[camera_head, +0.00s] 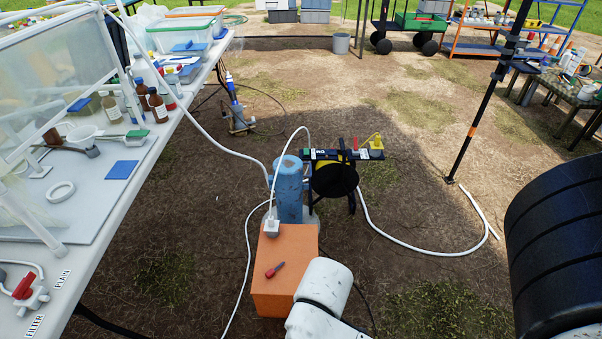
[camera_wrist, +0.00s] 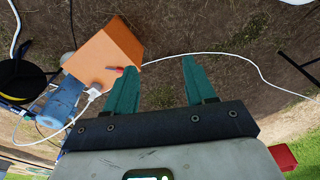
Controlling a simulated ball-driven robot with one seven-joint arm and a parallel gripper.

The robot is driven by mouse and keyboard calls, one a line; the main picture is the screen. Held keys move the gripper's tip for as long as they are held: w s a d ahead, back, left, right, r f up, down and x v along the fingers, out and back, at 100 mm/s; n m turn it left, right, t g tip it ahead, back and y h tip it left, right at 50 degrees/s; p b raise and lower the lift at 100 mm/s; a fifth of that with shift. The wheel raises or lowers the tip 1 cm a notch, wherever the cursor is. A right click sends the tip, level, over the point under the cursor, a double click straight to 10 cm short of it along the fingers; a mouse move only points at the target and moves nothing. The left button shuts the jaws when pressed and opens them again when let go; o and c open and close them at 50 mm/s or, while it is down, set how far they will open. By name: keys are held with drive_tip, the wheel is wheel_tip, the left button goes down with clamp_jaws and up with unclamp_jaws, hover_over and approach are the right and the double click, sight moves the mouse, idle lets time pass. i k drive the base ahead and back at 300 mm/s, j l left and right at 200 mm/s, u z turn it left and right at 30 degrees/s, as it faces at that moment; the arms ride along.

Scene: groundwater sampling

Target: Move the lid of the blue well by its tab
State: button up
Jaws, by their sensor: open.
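The blue well (camera_head: 290,198) stands upright as a blue cylinder just behind an orange box in the head view. Its top is blue; I cannot make out the lid's edge or its tab. A white hose passes over the well. The well also shows in the wrist view (camera_wrist: 62,104), at left, beyond my left finger. My gripper (camera_wrist: 158,70) has two teal fingers wide apart with nothing between them but distant ground. It is apart from the well. In the head view my white arm shows at the bottom, with the gripper out of frame.
The orange box (camera_head: 281,250) carries a red-handled screwdriver (camera_head: 275,270) and a white fitting (camera_head: 271,227). A black reel with a yellow centre (camera_head: 334,177) stands right beside the well. A white table (camera_head: 110,190) with bottles is at left.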

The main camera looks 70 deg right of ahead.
sight(291, 176)
drive_tip(key=i+l+z, duration=0.2)
drive_tip(key=l, duration=0.2)
drive_tip(key=l+z, duration=0.2)
drive_tip(key=l, duration=0.25)
drive_tip(key=i+l+z, duration=0.45)
drive_tip(key=l, duration=0.3)
drive_tip(key=i+l+z, duration=0.2)
drive_tip(key=l, duration=0.15)
drive_tip(key=k, duration=0.05)
